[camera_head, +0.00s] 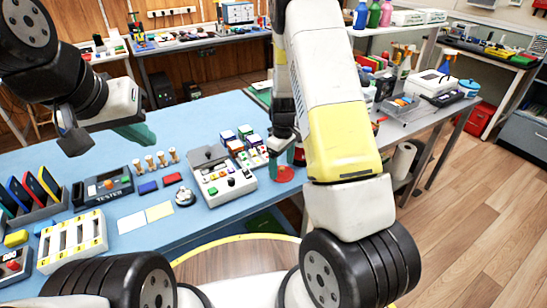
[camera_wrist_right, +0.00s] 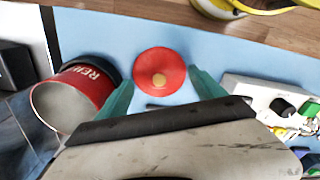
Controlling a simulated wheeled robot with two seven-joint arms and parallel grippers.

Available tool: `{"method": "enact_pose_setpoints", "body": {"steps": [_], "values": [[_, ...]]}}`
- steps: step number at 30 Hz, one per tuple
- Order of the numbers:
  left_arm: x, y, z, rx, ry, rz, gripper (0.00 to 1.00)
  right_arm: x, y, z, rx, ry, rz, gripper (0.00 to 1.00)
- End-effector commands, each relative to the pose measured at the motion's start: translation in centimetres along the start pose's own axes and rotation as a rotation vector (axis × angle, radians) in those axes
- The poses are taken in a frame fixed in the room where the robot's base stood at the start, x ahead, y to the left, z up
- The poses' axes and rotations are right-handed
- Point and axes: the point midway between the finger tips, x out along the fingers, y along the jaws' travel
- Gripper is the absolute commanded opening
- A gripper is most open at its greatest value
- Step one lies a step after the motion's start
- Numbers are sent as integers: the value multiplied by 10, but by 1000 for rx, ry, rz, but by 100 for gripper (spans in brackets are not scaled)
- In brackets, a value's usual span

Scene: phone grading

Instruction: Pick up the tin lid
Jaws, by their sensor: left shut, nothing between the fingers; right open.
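The tin lid, a round red disc with a yellowish knob, lies on the blue table (camera_head: 90,165) in the head view (camera_head: 283,174). In the right wrist view the lid (camera_wrist_right: 146,63) shows between and just beyond the two teal fingertips of my right gripper (camera_wrist_right: 163,88), which is open and empty. The red and black open tin (camera_wrist_right: 88,88) stands to the left of the lid there. In the head view my right arm partly hides the tin (camera_head: 299,156). My left gripper (camera_head: 138,136) is shut and empty, above the table at the left.
A white tray with coloured parts (camera_head: 222,180) stands left of the lid in the head view. A black tester box (camera_head: 103,187), paper notes and a bell (camera_head: 185,196) lie further left. In the wrist view the table edge is close beyond the lid.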

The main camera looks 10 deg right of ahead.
Motion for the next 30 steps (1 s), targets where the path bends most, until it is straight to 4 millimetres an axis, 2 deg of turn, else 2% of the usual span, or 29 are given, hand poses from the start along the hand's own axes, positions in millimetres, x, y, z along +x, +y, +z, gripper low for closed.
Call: {"method": "enact_pose_setpoints", "body": {"steps": [4, 11, 19, 22, 30], "values": [[0, 0, 0, 0, 0, 0, 0, 13, 0, 0, 0, 0, 0, 79], [0, 0, 0, 0, 0, 0, 0, 14, 1, 0, 0, 2, 1, 79], [0, 0, 0, 0, 0, 0, 0, 14, 0, 0, 0, 1, 1, 28], [0, 0, 0, 0, 0, 0, 0, 15, 0, 0, 0, 0, 0, 24], [0, 0, 0, 0, 0, 0, 0, 16, 0, 1, 1, -1, -1, 23]]}}
